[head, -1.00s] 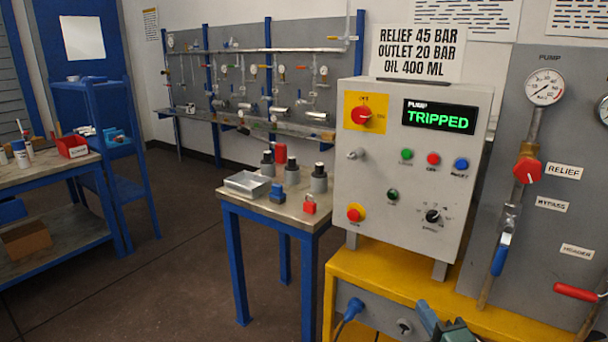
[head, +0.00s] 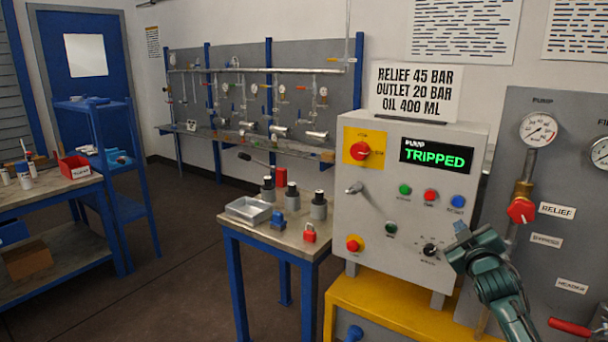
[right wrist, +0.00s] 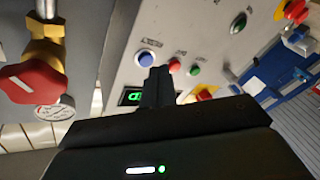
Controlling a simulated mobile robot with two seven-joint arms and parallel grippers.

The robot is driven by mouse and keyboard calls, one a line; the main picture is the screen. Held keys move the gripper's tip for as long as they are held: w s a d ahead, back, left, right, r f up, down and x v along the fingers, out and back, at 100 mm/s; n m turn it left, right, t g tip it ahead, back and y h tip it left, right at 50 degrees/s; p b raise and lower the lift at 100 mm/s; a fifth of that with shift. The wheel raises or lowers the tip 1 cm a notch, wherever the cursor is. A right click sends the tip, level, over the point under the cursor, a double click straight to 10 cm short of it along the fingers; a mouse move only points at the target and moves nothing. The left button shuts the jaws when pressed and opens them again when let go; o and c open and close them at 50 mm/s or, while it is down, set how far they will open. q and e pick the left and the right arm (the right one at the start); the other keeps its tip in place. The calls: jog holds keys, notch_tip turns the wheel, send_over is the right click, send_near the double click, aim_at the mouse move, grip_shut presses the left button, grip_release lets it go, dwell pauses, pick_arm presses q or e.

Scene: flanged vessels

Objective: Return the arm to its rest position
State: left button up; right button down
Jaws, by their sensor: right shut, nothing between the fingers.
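My right gripper (head: 461,230) is at the end of my dark green arm, in front of the lower right of the grey pump control box (head: 370,215). In the right wrist view its dark fingers (right wrist: 158,88) are together with nothing between them. The box's buttons and lit display show beyond the fingers there. I cannot tell the exact gap between gripper and box. My left gripper is not in view.
The box reads "TRIPPED" and stands on a yellow stand (head: 385,305). Right is a grey panel with a gauge (head: 538,129) and red relief knob (head: 520,210). Open floor lies left.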

jog(key=s+a+f+m+g+y, duration=0.1)
jog(key=s+a+f+g+y, duration=0.1)
jog(key=s+a+f, duration=0.65)
jog(key=s+a+f+m+g+y, duration=0.25)
jog(key=s+f, duration=0.35)
jog(key=f, duration=0.6)
jog(key=s+a+f+g, duration=0.1)
jog(key=s+a+f, duration=0.1)
jog(key=s, duration=0.6)
jog(key=s+a+f+g+y, duration=0.1)
jog(key=s+a+f, duration=0.2)
jog(key=s+a, duration=0.2)
jog(key=s+a+f+g, duration=0.1)
jog(key=s+a, duration=0.3)
jog(key=s, duration=0.8)
jog(key=shift+f, duration=0.8)
